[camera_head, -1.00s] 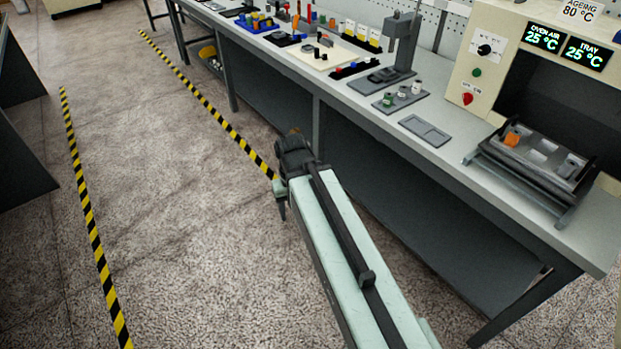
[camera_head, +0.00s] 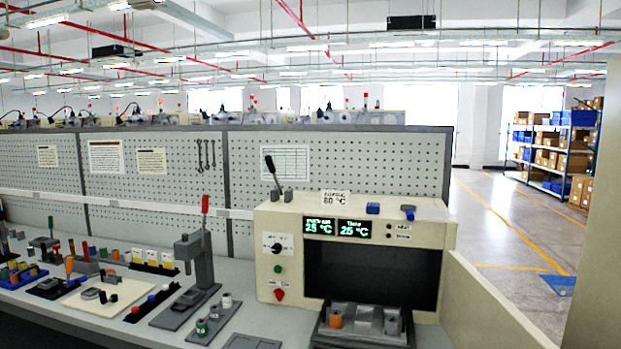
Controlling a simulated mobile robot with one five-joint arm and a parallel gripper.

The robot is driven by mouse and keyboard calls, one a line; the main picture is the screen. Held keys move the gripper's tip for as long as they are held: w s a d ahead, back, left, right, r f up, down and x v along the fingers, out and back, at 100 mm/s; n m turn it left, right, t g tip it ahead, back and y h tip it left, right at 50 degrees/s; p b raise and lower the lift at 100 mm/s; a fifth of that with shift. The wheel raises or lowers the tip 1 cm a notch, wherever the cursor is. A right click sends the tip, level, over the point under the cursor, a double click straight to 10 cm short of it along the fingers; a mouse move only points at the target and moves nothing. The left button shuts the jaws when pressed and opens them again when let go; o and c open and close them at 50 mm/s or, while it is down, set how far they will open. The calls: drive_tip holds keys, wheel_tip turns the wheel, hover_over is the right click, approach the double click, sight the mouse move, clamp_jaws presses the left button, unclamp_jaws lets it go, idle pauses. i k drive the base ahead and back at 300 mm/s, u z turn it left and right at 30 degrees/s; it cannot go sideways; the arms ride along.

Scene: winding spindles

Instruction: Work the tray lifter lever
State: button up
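A lever with a black handle (camera_head: 271,166) stands on the top left of the cream ageing oven (camera_head: 268,240), tilted to the left on a small grey base. Whether it is the tray lifter lever I cannot tell for sure. A dark tray (camera_head: 362,337) sits at the front of the oven's dark opening. It holds an orange piece (camera_head: 335,318) and a grey piece (camera_head: 392,325). The tray's lower edge is cut off. My gripper is out of view.
A grey press (camera_head: 197,258) with a red-handled lever (camera_head: 205,204) stands left of the oven. Small parts and fixtures crowd the bench further left. A cream panel (camera_head: 485,310) stands out at the oven's right. A blue block (camera_head: 373,208) lies on the oven top.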

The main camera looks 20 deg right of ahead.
sight(268, 159)
drive_tip(key=z, duration=0.3)
drive_tip(key=k, duration=1.2)
drive_tip(key=u, duration=0.55)
drive_tip(key=i, duration=1.25)
drive_tip(key=u, duration=0.55)
drive_tip(key=i, duration=0.55)
drive_tip(key=z, duration=0.1)
